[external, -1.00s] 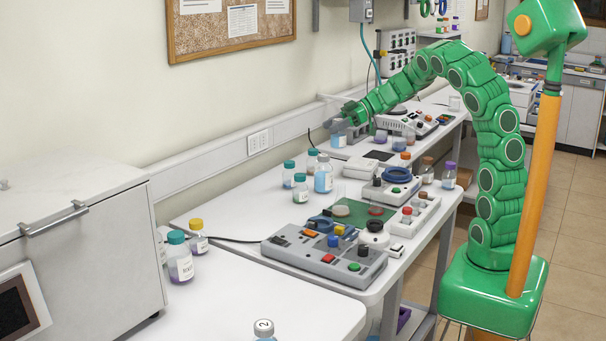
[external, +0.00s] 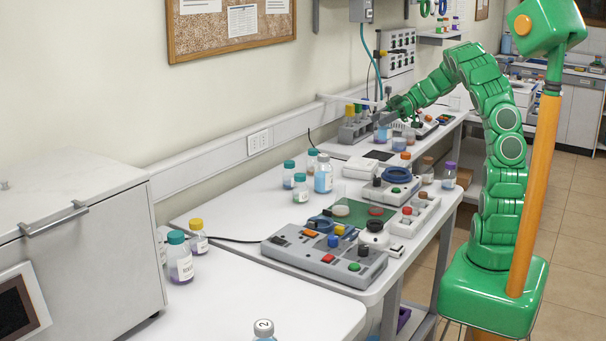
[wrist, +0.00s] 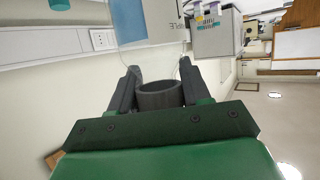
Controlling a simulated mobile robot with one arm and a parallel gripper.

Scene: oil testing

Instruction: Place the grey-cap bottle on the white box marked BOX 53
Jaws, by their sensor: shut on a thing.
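My gripper (wrist: 158,88) is shut on the dark grey cap (wrist: 158,96) of a bottle; the clear glass of the grey-cap bottle (wrist: 150,62) shows faintly beyond it in the wrist view. In the external view my gripper (external: 384,117) is over the far bench, to the right of the grey rack. The held bottle is small there and overlaps other bottles, so its outline is unclear. A low white box (external: 357,168) lies on the bench below and nearer the camera; I cannot read any marking on it.
Several bottles with teal caps (external: 300,187) stand near the white box. A device with a black knob (external: 391,188) is right of it.

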